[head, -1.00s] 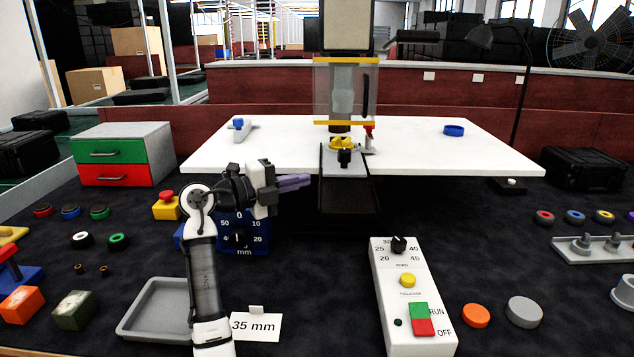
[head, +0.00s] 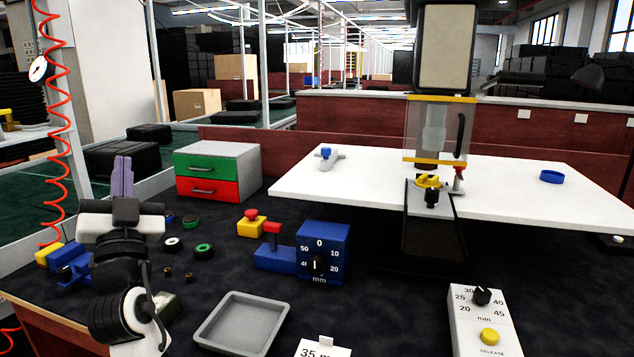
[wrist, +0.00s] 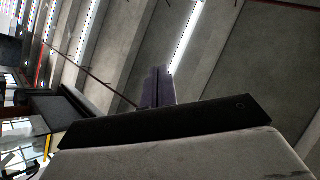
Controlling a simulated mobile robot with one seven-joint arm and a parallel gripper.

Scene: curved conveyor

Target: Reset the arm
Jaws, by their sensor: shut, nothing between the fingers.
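My gripper (head: 122,178) stands at the left of the head view, raised above the dark table with its purple fingers pointing up. The fingers are together and hold nothing. In the wrist view the fingers (wrist: 157,88) point toward the ceiling and its light strip. My wrist and forearm hide part of the table's left end, including some of the small rings and blocks there.
A grey tray (head: 242,322) lies right of my arm. Beyond it are a blue dial box (head: 335,240), a yellow box with a red button (head: 251,225) and a green-and-red drawer unit (head: 217,172). A red coiled hose (head: 66,150) hangs at the left.

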